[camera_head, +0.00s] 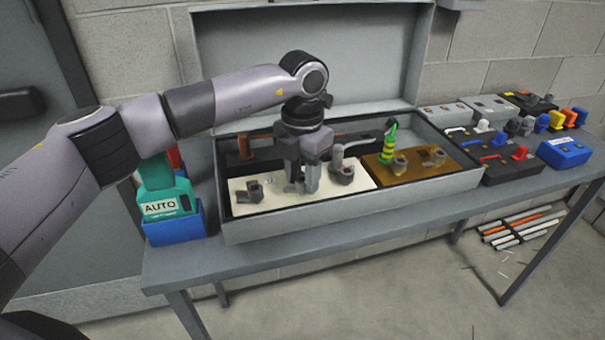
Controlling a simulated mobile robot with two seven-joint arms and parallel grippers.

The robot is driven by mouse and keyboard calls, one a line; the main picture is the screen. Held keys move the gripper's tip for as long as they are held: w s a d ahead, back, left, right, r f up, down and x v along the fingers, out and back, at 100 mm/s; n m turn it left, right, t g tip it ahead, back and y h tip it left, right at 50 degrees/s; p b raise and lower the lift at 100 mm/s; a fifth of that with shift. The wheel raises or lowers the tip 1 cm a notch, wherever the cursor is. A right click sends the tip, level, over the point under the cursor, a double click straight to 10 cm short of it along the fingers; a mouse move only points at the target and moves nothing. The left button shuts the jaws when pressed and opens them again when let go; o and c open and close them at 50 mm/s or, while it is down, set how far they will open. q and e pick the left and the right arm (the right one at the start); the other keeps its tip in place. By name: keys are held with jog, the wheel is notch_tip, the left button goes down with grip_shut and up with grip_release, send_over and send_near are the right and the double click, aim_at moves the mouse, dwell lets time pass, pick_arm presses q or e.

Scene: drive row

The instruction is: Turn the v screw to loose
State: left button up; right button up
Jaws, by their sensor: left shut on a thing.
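My left gripper (303,188) points straight down over the white panel (275,206) in the open grey case. Its fingers are shut on a small grey part on that panel, mostly hidden by the fingers. I cannot tell for certain that this part is the v screw, nor read any mark on it. A dark grey fitting (249,192) stands on the panel left of the gripper. A grey fitting with a bent handle (343,170) stands right of the gripper. My right gripper is out of view.
The brown panel (415,168) holds more grey fittings and a green-yellow striped part (385,148). The case's raised lid (310,60) stands behind. A green AUTO device (165,200) is at the bench's left; several switch boxes (565,152) are at right.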

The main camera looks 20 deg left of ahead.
aim_at(303, 183)
pick_arm(q)
jog(key=shift+n, duration=0.3)
jog(key=o, duration=0.9)
jog(key=shift+r+b, duration=0.3)
jog(key=shift+r, duration=3.3)
